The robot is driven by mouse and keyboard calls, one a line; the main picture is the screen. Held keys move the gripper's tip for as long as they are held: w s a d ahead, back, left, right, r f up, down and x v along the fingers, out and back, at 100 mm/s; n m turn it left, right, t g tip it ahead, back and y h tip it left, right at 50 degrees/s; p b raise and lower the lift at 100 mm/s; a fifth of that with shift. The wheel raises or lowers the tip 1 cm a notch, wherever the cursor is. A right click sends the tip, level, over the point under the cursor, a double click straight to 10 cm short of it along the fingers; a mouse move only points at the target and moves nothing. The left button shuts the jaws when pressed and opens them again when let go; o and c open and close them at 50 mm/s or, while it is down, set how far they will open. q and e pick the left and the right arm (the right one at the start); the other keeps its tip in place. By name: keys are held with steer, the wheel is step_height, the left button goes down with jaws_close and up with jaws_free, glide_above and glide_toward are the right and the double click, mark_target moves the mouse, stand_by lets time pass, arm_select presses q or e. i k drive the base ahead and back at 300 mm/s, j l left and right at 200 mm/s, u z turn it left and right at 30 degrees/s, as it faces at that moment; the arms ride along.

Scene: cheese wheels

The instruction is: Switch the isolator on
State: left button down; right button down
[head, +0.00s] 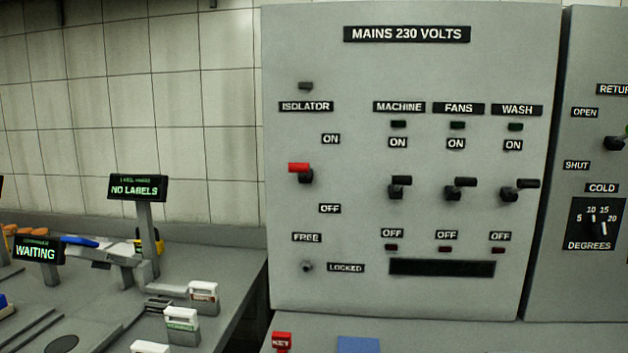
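The isolator switch (299,168) is a red-tipped lever on a black pivot, on the left of the grey mains panel (340,75). It sits between its ON label (331,139) and OFF label (330,209); I cannot tell which position it is in. The small lamp (305,86) above the isolator label looks dark. A round lock (307,267) sits below, between the labels FREE (306,237) and LOCKED (346,268). A red tag reading KEY (281,342) shows at the bottom edge. Neither of my grippers is in view.
Black machine (400,181), fans (465,182) and wash (526,184) levers stick out to the isolator's right. Another panel (590,270) stands at the far right. At left, a grey bench carries a NO LABELS display (137,188) and a WAITING display (36,250).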

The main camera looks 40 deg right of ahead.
mark_target(302, 171)
steer(key=l+z, duration=0.1)
steer(key=z, duration=0.9)
steer(key=i+l+z, duration=0.1)
steer(key=z, duration=0.4)
